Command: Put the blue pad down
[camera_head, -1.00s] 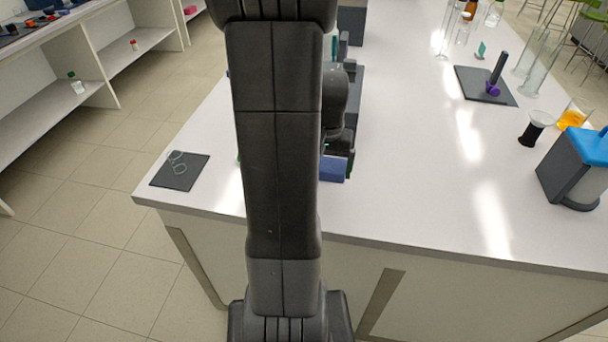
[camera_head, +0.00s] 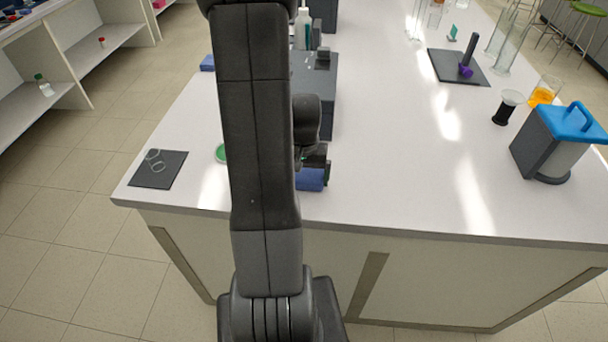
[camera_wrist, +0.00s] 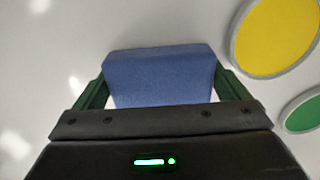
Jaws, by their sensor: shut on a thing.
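The blue pad (camera_wrist: 160,75) is a soft-looking blue block held between the two green fingers of my gripper (camera_wrist: 163,90) in the wrist view. In the head view the blue pad (camera_head: 311,179) shows just right of my arm, close to the bench's front edge. My gripper (camera_head: 314,170) is shut on it there, partly hidden by my arm. I cannot tell whether the pad touches the white bench top (camera_head: 400,170).
A yellow disc (camera_wrist: 275,35) and a green disc (camera_wrist: 303,114) lie right of the pad in the wrist view. A dark mat (camera_head: 158,170) with clear rings is at left. A grey device (camera_head: 318,90) stands behind. A blue-lidded container (camera_head: 560,140) is at right; the bench between is clear.

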